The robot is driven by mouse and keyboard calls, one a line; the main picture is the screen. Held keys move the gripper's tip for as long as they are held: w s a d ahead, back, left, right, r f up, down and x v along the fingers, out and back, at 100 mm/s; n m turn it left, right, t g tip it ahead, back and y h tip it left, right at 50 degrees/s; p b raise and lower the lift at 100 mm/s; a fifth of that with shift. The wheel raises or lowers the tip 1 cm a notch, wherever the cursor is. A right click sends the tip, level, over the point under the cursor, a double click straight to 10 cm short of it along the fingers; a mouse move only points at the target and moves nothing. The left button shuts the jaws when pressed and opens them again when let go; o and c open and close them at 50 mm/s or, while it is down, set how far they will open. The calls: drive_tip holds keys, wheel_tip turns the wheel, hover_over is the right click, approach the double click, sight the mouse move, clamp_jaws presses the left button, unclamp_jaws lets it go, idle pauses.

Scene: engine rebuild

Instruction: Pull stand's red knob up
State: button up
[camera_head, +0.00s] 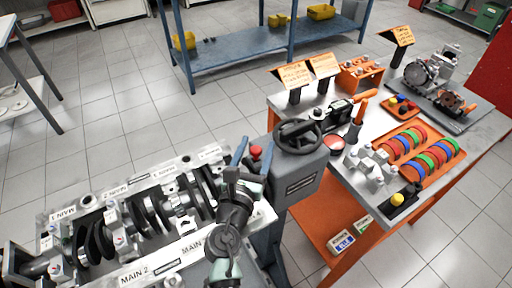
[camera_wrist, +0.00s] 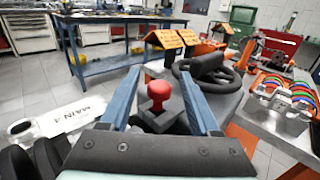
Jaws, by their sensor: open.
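The stand's red knob (camera_wrist: 159,92) has a round head on a short stem, on a dark square base. It also shows in the head view (camera_head: 255,152), left of the handwheel. My gripper (camera_wrist: 161,73) is open, with one blue finger on each side of the knob. Gaps show between the knob and both fingers in the wrist view. The grey stand (camera_head: 305,183) carries a black handwheel (camera_head: 301,133) on top. In the head view, my wrist hides part of the stand near the knob.
An engine block (camera_head: 135,222) with a crankshaft lies left of the stand. An orange workbench (camera_head: 455,205) on the right holds colored rings, trays and metal parts. A blue shelf table (camera_head: 235,50) stands behind, with open tiled floor between.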

clamp_jaws()
idle(1.3)
